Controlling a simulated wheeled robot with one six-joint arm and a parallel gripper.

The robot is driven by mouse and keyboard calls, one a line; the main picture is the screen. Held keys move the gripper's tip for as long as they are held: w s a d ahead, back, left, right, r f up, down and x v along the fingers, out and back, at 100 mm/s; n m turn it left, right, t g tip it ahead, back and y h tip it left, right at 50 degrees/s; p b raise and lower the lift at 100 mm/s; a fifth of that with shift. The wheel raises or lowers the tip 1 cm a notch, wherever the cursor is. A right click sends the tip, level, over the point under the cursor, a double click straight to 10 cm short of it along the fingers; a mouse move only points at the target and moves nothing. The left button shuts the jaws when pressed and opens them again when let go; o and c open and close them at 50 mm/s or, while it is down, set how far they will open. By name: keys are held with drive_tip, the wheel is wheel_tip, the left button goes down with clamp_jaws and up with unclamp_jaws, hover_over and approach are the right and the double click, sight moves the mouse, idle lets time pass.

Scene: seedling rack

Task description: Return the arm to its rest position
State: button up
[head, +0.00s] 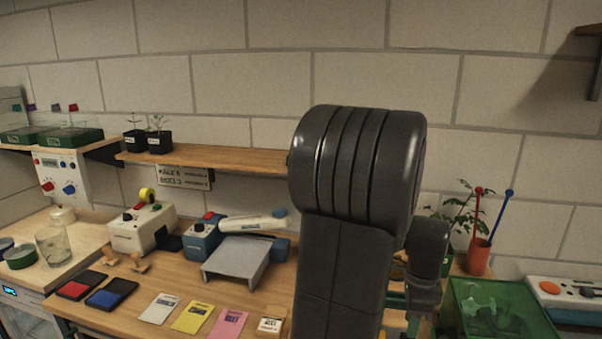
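My dark grey arm (345,230) rises through the middle of the head view, with a thick rounded joint at its top. A smaller dark part of my arm shows at its right side. My gripper is not seen; it is out of the picture or hidden behind the arm. The arm covers part of the bench and the right end of the wooden shelf (225,165).
Two black seedling pots (159,142) stand on the shelf. Below, the wooden bench (130,312) holds devices, a grey platform (236,262), ink pads (112,292) and coloured packets (192,316). A green translucent bin (495,310) and an orange cup (478,257) stand right of my arm.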

wheel_tip(320, 180, down, 4)
drive_tip(key=shift+s+r, duration=0.1)
drive_tip(key=shift+r, duration=0.05)
drive_tip(key=shift+r+n, duration=0.2)
drive_tip(key=shift+n, duration=1)
drive_tip(key=n+p, duration=0.1)
drive_tip(key=n, duration=1)
drive_tip(key=shift+n+p, duration=0.6)
drive_tip(key=shift+n, duration=1.7)
drive_tip(key=shift+r, duration=0.15)
